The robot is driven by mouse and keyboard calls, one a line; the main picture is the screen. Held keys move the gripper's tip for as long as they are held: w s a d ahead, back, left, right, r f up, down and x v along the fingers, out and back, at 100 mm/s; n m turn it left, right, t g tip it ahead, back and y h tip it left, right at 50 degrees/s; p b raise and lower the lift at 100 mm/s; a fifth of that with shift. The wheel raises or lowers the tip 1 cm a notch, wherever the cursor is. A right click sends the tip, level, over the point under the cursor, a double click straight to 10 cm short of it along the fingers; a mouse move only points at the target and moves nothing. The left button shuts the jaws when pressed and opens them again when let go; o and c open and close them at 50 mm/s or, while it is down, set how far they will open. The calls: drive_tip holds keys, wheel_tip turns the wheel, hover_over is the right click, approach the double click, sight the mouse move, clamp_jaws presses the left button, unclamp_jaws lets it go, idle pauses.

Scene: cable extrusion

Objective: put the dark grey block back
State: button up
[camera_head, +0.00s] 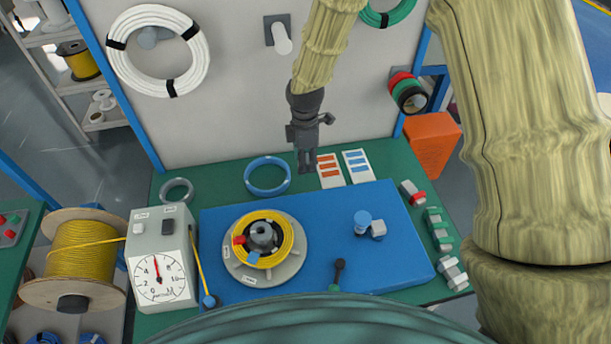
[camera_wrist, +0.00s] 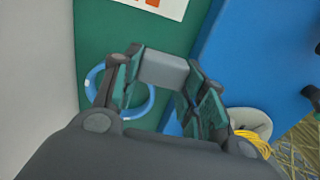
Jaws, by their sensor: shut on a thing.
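My gripper (camera_head: 307,168) hangs in front of the grey back panel, above the rear of the bench, pointing down. In the wrist view my gripper (camera_wrist: 160,85) has its two fingers closed on the sides of a grey block (camera_wrist: 164,70). The block looks mid grey there, with a plain flat face. In the head view the held block is too small and dark to tell apart from the fingers. The fingers look above the blue ring, the label cards and the rear edge of the blue board.
A dial gauge box (camera_head: 160,262) stands left. Small connectors (camera_head: 438,229) line the right side.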

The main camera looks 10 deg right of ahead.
sight(305, 187)
drive_tip(key=shift+s+f, duration=0.15)
drive_tip(key=shift+f, duration=0.2)
drive_tip(key=f, duration=0.2)
drive_tip(key=f+p, duration=0.1)
drive_tip(key=shift+w+f, duration=0.2)
drive_tip(key=shift+f, duration=0.15)
drive_tip(key=shift+s+f, duration=0.15)
drive_tip(key=shift+f, duration=0.35)
drive_tip(key=shift+f+p, duration=0.8)
drive_tip(key=shift+f, duration=1.3)
drive_tip(key=o, duration=0.7)
drive_tip(key=shift+f, duration=0.1)
drive_tip(key=shift+c, duration=0.2)
drive_tip(key=shift+r+b, duration=1.75)
drive_tip(key=shift+r, duration=4.4)
